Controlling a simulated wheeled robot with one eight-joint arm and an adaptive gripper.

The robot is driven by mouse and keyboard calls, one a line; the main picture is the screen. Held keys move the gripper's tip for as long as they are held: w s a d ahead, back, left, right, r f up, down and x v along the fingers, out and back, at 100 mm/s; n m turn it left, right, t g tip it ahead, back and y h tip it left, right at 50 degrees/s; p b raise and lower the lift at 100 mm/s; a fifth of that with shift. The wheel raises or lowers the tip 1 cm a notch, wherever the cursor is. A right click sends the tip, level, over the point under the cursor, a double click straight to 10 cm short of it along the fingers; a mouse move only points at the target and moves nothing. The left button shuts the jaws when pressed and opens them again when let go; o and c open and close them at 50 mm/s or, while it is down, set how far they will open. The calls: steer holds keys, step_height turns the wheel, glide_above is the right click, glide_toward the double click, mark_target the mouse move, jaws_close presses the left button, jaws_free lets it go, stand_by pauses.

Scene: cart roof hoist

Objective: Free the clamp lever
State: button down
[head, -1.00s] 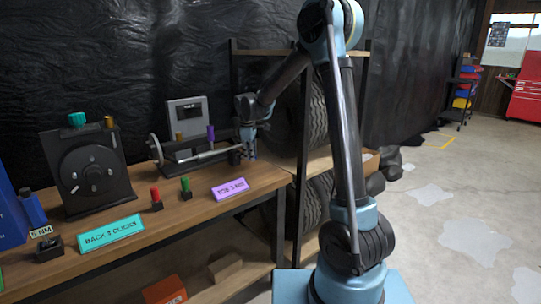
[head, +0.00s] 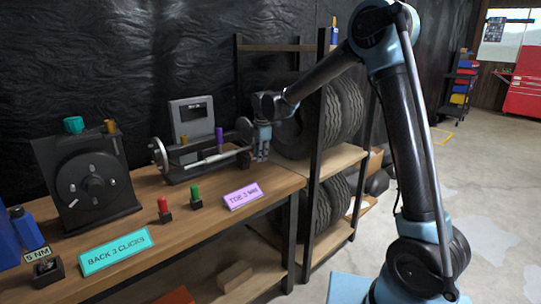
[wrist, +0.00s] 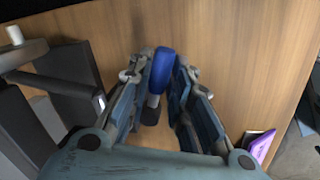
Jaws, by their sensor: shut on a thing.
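In the head view, my gripper (head: 262,148) points down at the right end of the bench-top fixture (head: 187,172), which has a steel rod, end discs and a purple peg. The lever is hidden behind the fingers there. The lever's base is hard to make out.
On the wooden bench (head: 150,215) are a black dial unit (head: 88,180), red (head: 163,209) and green (head: 195,196) knobs, a teal sign (head: 114,250) and a purple sign (head: 243,196). A tyre rack (head: 318,175) stands behind to the right. Open floor lies further right.

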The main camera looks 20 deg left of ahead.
steer(key=shift+w+r, duration=0.1)
steer(key=shift+w, duration=0.3)
steer(key=c, duration=1.4)
jaws_free()
steer(key=shift+d, duration=0.1)
steer(key=shift+c, duration=0.2)
steer(key=shift+s, duration=0.1)
steer(key=shift+s, duration=0.1)
steer(key=shift+r, duration=0.3)
step_height(320, 180, up, 11)
steer(key=s+d, duration=0.1)
steer(key=shift+s+d, duration=0.2)
steer(key=shift+s, duration=0.05)
steer(key=shift+s, duration=0.1)
